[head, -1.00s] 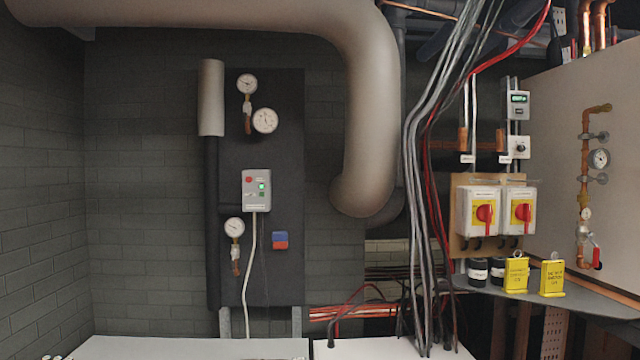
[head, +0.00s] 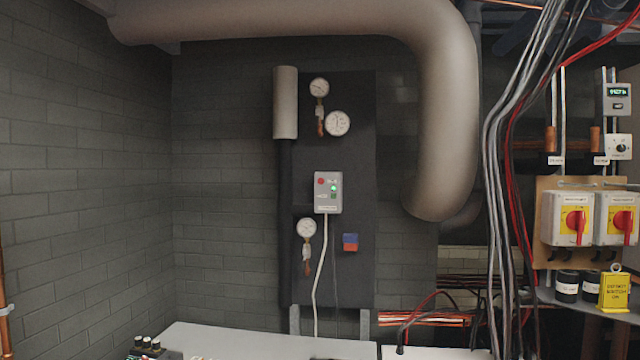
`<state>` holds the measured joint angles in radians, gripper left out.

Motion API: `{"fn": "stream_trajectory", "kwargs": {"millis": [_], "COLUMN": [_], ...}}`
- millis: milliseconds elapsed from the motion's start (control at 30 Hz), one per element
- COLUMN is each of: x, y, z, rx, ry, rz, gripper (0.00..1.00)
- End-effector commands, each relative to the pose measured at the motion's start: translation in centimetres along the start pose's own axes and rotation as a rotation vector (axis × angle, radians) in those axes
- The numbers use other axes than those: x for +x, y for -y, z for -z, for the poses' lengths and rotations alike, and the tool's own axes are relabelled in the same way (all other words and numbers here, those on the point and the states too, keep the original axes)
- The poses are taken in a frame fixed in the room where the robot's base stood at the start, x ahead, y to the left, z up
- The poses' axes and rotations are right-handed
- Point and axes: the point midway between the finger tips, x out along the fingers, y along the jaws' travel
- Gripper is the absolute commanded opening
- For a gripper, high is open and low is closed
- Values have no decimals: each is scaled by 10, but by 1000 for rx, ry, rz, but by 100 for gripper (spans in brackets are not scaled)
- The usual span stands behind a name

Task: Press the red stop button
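A small grey control box (head: 328,193) is mounted on the dark panel on the back wall, left of the big pipe's bend. A small red button (head: 321,181) is at the upper left of its face. A lit green indicator sits to the right of the red button, with a green button just below it. A white cable runs down from the box. My gripper is not in the head view, so its state is not shown.
Gauges (head: 337,123) surround the box on the dark panel (head: 357,200). A white surface (head: 270,341) lies below. Hanging cables (head: 494,190) and two red-and-yellow rotary switches (head: 574,222) are to the right. A brick wall (head: 80,190) is at left.

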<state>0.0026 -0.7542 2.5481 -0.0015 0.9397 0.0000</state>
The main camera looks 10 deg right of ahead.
Motion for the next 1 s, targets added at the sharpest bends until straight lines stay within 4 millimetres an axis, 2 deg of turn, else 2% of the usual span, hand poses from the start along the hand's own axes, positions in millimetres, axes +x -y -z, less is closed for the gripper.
{"fn": "stream_trajectory", "kwargs": {"millis": [67,533,1000], "x": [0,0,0], "y": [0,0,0], "z": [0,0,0], "rx": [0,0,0], "ry": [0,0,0], "rz": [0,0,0], "gripper": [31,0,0]}}
